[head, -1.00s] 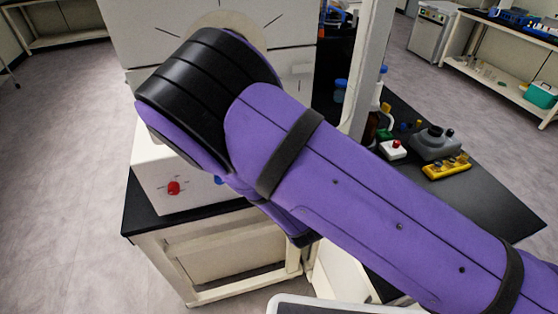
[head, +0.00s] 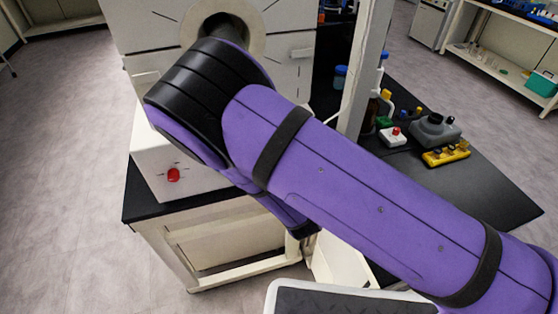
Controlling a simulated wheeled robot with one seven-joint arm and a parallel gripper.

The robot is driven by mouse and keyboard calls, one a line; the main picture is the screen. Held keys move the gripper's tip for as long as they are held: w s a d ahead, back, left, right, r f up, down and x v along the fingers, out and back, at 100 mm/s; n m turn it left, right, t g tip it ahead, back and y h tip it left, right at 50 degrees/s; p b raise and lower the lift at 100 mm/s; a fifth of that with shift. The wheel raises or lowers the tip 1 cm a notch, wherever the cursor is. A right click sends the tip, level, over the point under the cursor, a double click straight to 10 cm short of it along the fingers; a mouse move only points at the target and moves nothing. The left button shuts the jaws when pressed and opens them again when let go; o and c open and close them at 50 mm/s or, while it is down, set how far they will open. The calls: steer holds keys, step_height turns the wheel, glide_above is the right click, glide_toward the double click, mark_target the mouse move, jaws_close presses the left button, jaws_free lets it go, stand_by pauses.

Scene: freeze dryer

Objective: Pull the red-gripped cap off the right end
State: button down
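No red-gripped cap can be made out. My purple and black arm crosses the middle of the head view and covers part of the white machine (head: 133,35). A pale round ring (head: 250,42) on the machine's front shows above my arm's black joint, with a dark round area (head: 226,24) inside it. I cannot tell whether that dark area is an opening or a part in front of it. A red knob (head: 173,175) sits on the white lower box (head: 195,187), left of my arm. My gripper is out of sight, so its hold cannot be seen.
The black bench top (head: 485,195) at right holds a yellow block (head: 446,155), a grey device (head: 434,130), a white box with a red button (head: 393,137) and several bottles. A white post (head: 365,65) stands behind my arm. Open floor lies left.

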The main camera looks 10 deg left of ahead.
steer(key=shift+s+d+f, duration=0.1)
steer(key=shift+f, duration=0.2)
stand_by(0.9)
steer(key=shift+c, duration=1.2)
jaws_free()
steer(key=s+d+r, duration=0.1)
steer(key=s+d, duration=0.2)
steer(key=s, duration=0.3)
steer(key=shift+r, duration=0.4)
steer(key=shift+s, duration=0.1)
stand_by(0.3)
